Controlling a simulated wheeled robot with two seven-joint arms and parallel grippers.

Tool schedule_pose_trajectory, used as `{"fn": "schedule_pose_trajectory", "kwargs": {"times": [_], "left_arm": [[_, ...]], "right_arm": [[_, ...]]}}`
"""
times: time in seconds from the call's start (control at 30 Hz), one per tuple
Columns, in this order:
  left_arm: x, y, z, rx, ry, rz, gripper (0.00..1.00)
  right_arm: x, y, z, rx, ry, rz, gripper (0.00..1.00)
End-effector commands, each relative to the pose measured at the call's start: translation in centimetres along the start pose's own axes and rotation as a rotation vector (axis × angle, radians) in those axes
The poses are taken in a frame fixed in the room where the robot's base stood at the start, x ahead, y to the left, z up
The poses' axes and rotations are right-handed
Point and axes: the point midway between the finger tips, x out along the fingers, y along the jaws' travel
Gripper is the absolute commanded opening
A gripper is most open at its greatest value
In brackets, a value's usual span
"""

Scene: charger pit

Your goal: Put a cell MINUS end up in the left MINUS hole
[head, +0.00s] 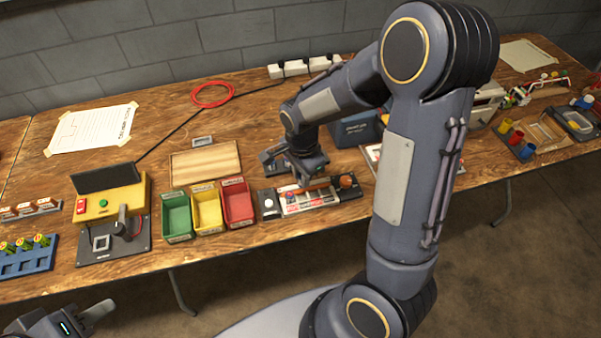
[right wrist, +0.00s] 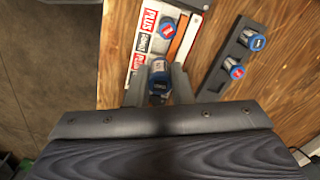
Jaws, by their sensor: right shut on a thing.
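The charger (head: 325,200) is a long dark block with a light labelled panel near the table's front edge. My right gripper (right wrist: 160,84) is shut on another blue-ended cell (right wrist: 157,89) at the panel's near edge. Its end mark is too small to read, and its lower part is hidden. My left gripper (head: 97,312) is low at the left, away from the table; its opening is unclear.
A dark rack (right wrist: 228,70) with two blue-ended cells stands right of the charger in the right wrist view. Green (head: 177,217), yellow (head: 208,208) and red (head: 238,203) bins stand left of the charger in the head view. A yellow device (head: 137,200) is further left.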

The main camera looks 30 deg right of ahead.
Motion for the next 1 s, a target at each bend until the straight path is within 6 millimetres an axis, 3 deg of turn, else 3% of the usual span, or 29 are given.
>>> {"fn": "schedule_pose_trajectory", "kwargs": {"times": [1.0], "left_arm": [[4.3, -1.9, 2.1, 0.0, 0.0, 0.0, 0.36]], "right_arm": [[6.4, 0.0, 0.0, 0.0, 0.0, 0.0, 0.0]]}}
